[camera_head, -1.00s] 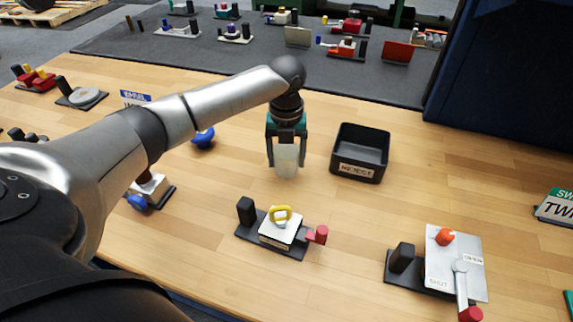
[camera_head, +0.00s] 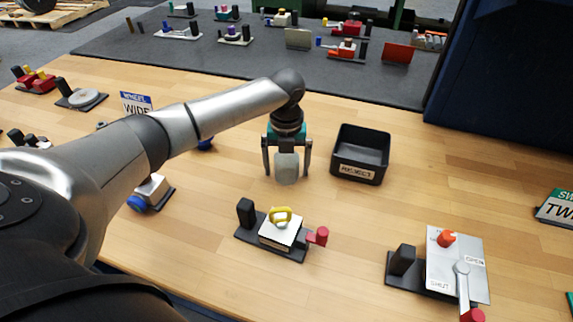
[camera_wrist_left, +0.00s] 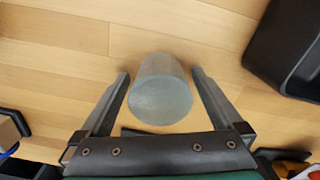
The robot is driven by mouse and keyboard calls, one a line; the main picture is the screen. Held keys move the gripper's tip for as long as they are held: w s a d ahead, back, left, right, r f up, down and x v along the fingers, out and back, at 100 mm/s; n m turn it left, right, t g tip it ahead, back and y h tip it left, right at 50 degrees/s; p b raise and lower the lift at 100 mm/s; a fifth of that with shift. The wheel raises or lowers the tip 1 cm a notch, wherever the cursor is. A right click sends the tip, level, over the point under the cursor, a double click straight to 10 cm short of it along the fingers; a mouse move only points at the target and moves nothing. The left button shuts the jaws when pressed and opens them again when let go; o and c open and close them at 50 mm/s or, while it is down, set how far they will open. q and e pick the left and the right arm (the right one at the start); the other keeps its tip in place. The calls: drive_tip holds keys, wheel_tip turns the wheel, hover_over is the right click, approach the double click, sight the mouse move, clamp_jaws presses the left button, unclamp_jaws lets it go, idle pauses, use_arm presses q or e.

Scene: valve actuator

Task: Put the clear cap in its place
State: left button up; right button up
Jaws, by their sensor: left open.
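The clear cap (camera_head: 287,169), a pale translucent cylinder, is at the middle of the wooden table, left of the REJECT tray. My left gripper (camera_head: 287,172) points down over it, open, with one finger on each side. In the left wrist view the cap (camera_wrist_left: 160,90) lies between the spread fingers (camera_wrist_left: 160,78), with a visible gap on both sides. Whether its base touches the table is hard to tell. My right gripper is not in view.
The black REJECT tray (camera_head: 360,153) stands just right of the gripper. A fixture with a yellow ring (camera_head: 281,215) and red knob is in front. A silver OPEN/SHUT plate (camera_head: 455,262) with a lever is at the front right. Bare table (camera_head: 350,215) lies between.

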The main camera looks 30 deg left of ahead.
sight(287, 156)
use_arm(q)
drive_tip(key=shift+r, duration=0.15)
wheel_tip(287, 156, up, 11)
drive_tip(key=shift+r+p, duration=0.2)
drive_tip(key=shift+p, duration=0.85)
drive_tip(key=shift+r, duration=0.4)
